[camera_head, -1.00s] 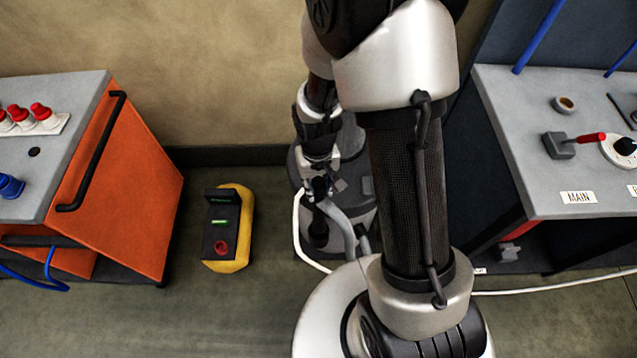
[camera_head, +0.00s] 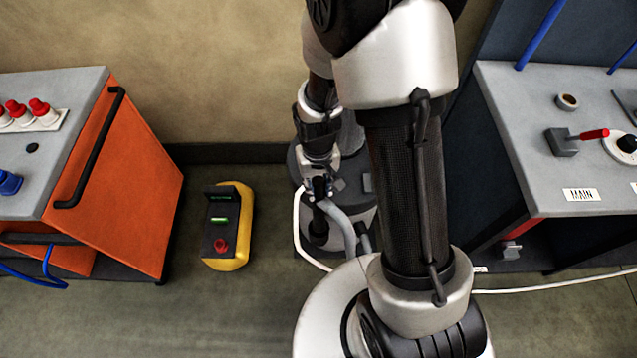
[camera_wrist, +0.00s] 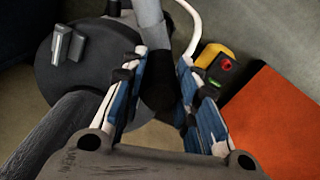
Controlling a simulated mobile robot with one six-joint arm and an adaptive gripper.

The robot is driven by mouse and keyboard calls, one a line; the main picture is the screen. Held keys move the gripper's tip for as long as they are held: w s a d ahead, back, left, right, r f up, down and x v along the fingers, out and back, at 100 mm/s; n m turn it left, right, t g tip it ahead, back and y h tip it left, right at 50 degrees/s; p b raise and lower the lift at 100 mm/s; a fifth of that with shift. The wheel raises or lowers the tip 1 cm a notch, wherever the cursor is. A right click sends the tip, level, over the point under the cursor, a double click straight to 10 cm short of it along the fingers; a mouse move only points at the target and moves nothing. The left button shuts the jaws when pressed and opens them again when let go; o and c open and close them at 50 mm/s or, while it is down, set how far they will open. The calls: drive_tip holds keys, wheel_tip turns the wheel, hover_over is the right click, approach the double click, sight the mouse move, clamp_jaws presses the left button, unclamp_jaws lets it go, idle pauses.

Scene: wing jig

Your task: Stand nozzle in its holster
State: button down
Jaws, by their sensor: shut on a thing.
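The nozzle (camera_wrist: 158,92) is a dark, rounded piece on the end of a grey hose (camera_wrist: 149,14). In the wrist view it lies between the blue-padded fingers of my gripper (camera_wrist: 166,100), which is shut on it. In the head view my gripper (camera_head: 318,189) is over the left side of a dark, round, vacuum-like body (camera_head: 350,160), and the grey hose (camera_head: 342,222) bends away below it. A grey two-pronged clip (camera_wrist: 68,44) stands on the dark round body in the wrist view. I cannot tell whether it is the holster. My arm hides much of the body.
A yellow and black box (camera_head: 229,226) with a red button sits on the floor to the left. An orange cabinet (camera_head: 120,185) stands beyond it. A grey-topped bench (camera_head: 530,120) is on the right. A white cable (camera_head: 540,284) crosses the floor.

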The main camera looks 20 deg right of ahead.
sight(318, 181)
drive_tip(key=shift+f, duration=0.15)
drive_tip(key=shift+f+b, duration=1.8)
drive_tip(key=shift+f, duration=0.45)
drive_tip(key=shift+f+b, duration=0.95)
drive_tip(key=shift+f, duration=0.9)
drive_tip(key=c, duration=1.2)
unclamp_jaws()
wheel_tip(318, 181, up, 12)
drive_tip(key=shift+a, duration=0.1)
